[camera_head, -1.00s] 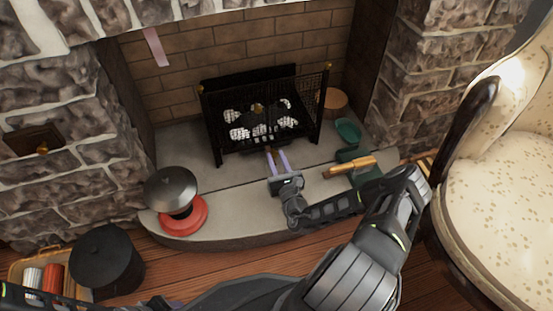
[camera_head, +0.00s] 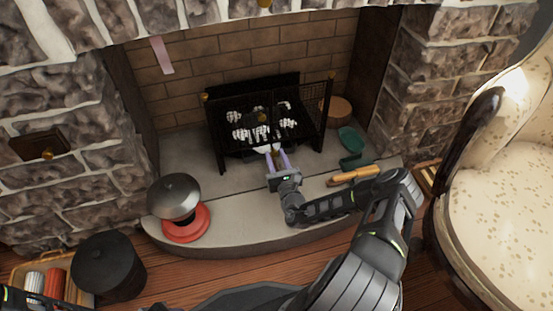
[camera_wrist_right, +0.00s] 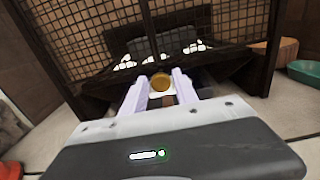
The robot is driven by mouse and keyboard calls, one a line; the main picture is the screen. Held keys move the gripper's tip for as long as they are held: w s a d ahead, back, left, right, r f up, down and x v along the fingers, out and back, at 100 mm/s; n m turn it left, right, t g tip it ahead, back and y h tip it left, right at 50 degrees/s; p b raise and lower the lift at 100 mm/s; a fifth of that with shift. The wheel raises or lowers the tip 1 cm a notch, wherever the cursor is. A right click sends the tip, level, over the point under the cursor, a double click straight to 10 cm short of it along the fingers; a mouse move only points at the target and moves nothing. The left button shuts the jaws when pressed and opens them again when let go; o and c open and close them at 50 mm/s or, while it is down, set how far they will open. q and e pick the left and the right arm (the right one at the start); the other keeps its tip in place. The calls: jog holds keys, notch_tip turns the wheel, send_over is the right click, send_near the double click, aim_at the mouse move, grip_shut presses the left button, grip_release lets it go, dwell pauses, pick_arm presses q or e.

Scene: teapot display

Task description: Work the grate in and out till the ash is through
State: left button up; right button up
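The black grate basket (camera_head: 222,150) stands in the brick fireplace with several pale lumps (camera_head: 242,134) inside. A whitish patch (camera_head: 265,148) shows at its lower front, just ahead of my fingers; I cannot tell if it is ash. My right gripper (camera_head: 276,157) reaches to the low front of the grate. In the right wrist view its pale fingers (camera_wrist_right: 160,88) lie on both sides of a round brass knob (camera_wrist_right: 161,82) and appear to touch it. The tan stem behind the knob is partly hidden. My left gripper is out of view.
A wooden-handled tool (camera_head: 355,175) and a green dish (camera_head: 349,139) lie to the right. A black pot (camera_head: 108,266) and armchair (camera_head: 500,190) flank the hearth.

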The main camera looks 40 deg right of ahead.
jog(key=shift+o, duration=1)
jog(key=shift+s, duration=0.1)
jog(key=shift+s+a+p, duration=0.15)
jog(key=shift+s+p, duration=0.1)
jog(key=shift+p, duration=0.05)
jog(key=p+v, duration=0.3)
jog(key=v, duration=0.4)
